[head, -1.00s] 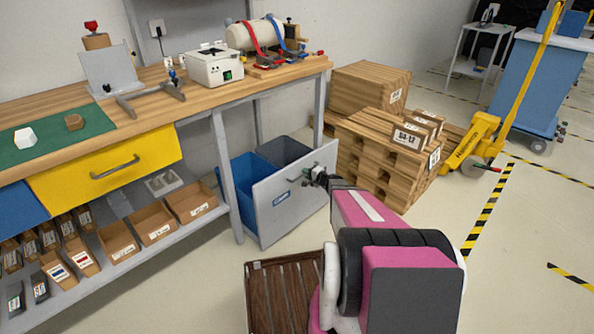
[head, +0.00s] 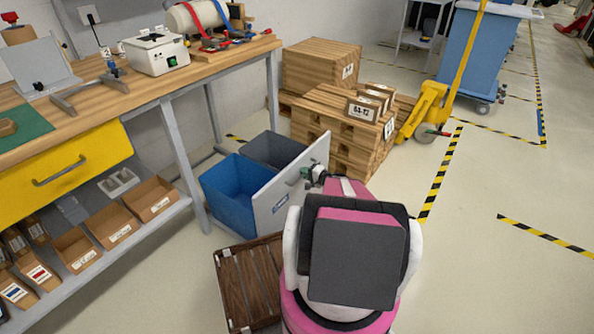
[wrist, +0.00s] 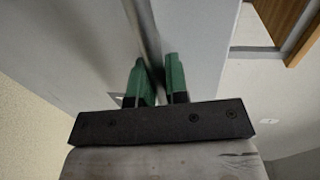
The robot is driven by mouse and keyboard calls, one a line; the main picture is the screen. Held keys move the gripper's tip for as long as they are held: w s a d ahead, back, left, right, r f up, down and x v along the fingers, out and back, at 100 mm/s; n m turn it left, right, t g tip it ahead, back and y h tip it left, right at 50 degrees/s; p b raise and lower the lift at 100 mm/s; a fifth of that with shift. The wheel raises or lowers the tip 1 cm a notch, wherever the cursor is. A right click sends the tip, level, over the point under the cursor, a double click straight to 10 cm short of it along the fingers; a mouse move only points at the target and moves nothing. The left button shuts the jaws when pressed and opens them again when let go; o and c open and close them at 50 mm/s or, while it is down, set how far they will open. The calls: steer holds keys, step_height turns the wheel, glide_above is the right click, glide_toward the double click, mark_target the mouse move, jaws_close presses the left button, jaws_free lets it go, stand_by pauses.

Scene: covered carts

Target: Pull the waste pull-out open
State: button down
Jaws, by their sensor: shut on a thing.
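The waste pull-out has a light grey front panel (head: 285,200) with a small blue label. Behind the panel stand a blue bin (head: 228,193) and a dark grey bin (head: 270,150), both open at the top and out from under the workbench. My gripper (head: 314,176) is at the upper part of the front panel. In the wrist view, my gripper's green fingertips (wrist: 159,82) are shut on the long metal handle bar (wrist: 146,35) of the panel. In the head view my arm hides part of the panel's right side and the fingers are small.
A wooden slatted crate (head: 232,280) sits on the floor left of my base. Stacked pallets and boxes (head: 335,128) stand behind the pull-out. A yellow pallet truck (head: 425,112) is farther right. The workbench leg (head: 185,165) is left of the bins. Floor to the right is clear.

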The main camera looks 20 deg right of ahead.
steer(key=shift+s+d, duration=0.25)
steer(key=shift+s, duration=0.2)
steer(key=c, duration=1.1)
jaws_free()
steer(key=shift+c, duration=0.2)
steer(key=v, duration=1)
steer(key=shift+s+d, duration=0.3)
steer(key=shift+s, duration=0.1)
